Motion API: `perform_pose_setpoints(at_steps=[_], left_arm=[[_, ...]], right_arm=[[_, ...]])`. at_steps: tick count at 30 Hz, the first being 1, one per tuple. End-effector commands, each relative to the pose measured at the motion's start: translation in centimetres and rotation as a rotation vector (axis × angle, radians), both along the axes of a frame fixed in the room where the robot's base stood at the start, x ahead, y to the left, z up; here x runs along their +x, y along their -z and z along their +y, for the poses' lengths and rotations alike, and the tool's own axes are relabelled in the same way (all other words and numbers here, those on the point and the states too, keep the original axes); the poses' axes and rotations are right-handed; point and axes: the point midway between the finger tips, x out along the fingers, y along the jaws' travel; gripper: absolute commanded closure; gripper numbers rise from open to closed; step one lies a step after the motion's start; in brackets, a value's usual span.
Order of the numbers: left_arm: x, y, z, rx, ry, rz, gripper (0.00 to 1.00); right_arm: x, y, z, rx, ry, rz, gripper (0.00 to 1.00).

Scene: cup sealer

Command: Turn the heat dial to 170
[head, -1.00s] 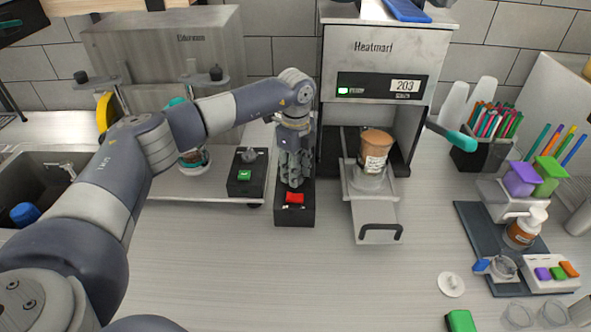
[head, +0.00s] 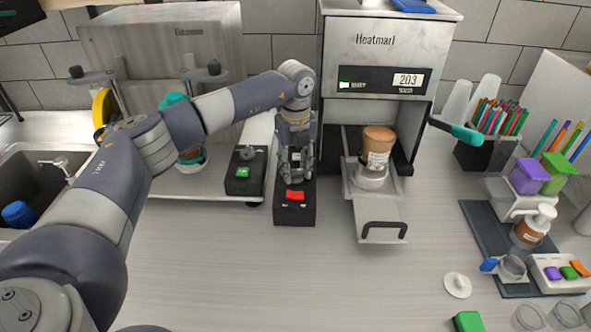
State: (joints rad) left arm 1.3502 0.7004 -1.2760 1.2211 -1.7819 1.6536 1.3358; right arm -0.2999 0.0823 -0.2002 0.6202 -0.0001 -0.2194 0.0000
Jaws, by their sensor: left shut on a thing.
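The Heatmart cup sealer (head: 375,48) stands at the back centre, and its display (head: 408,80) reads 203. In front of it to the left is a black control box (head: 294,215) with a red switch (head: 294,195). My left gripper (head: 294,176) points down over the rear part of this box, behind the red switch. It is shut on the heat dial, which the fingers hide. My right gripper is not in view.
A brown cup (head: 377,143) sits in the sealer's pulled-out tray (head: 381,214), right of my left gripper. Another control box with a green switch (head: 243,172) stands close on the left. The counter in front is clear.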

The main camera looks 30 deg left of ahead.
Motion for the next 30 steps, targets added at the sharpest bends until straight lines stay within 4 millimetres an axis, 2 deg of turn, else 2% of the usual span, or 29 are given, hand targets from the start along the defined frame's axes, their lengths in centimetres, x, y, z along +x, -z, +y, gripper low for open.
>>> perform_pose_setpoints(at_steps=[18, 19, 21, 30], left_arm=[[0.03, -0.14, -0.12, -0.004, 0.052, -0.002, 0.89], [0.04, -0.14, -0.13, -0.004, 0.052, -0.002, 0.61], [0.04, -0.14, -0.11, -0.004, 0.051, -0.002, 0.45], [0.01, -0.06, -0.05, -0.001, 0.050, 0.000, 0.45]], right_arm=[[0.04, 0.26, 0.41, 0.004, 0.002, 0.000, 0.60], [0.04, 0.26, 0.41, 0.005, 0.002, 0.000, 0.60], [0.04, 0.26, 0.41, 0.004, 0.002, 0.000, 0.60], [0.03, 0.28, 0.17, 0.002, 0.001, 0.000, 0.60]])
